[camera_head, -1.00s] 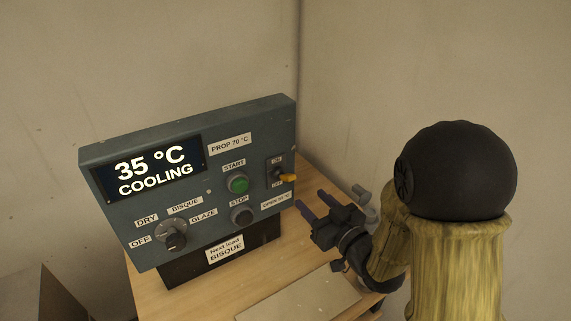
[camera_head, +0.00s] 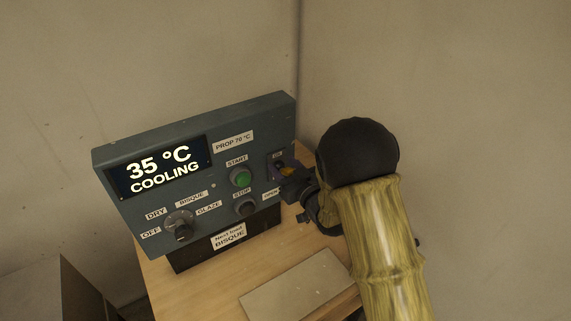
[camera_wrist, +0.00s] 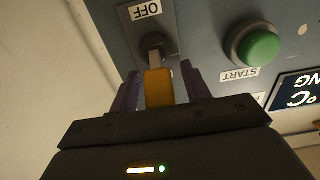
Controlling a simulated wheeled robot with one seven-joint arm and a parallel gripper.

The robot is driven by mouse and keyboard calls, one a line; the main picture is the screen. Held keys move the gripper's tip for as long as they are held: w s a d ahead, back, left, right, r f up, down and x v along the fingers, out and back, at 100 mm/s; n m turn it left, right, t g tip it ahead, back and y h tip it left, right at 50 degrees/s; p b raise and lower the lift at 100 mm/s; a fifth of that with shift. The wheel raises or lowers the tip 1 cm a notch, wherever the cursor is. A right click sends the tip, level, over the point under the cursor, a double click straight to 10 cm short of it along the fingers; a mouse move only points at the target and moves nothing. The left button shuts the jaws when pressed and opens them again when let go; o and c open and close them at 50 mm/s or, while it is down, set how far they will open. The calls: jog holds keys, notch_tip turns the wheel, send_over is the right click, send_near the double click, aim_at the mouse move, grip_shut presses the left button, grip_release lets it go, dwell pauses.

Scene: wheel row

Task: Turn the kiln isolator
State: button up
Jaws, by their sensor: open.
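The kiln isolator is a small switch with a yellow-tipped lever (camera_wrist: 160,88) on the right side of the grey-blue control panel (camera_head: 215,165). In the wrist view, an OFF label (camera_wrist: 145,11) shows upside down beyond the lever's pivot. My gripper (camera_wrist: 160,78) is open, with one purple finger on each side of the lever and narrow gaps between. In the head view, my gripper (camera_head: 285,175) reaches the panel from the right and hides most of the isolator; its ON label (camera_head: 277,156) still shows above.
Left of the isolator are the green START button (camera_head: 240,178) and dark STOP button (camera_head: 246,209). A rotary knob (camera_head: 179,227) sits lower left. The display (camera_head: 160,167) reads 35 °C COOLING. A flat board (camera_head: 298,284) lies on the wooden table (camera_head: 190,290).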

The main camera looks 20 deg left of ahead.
jog(key=shift+c, duration=0.2)
jog(key=c, duration=0.9)
jog(key=shift+c, duration=0.2)
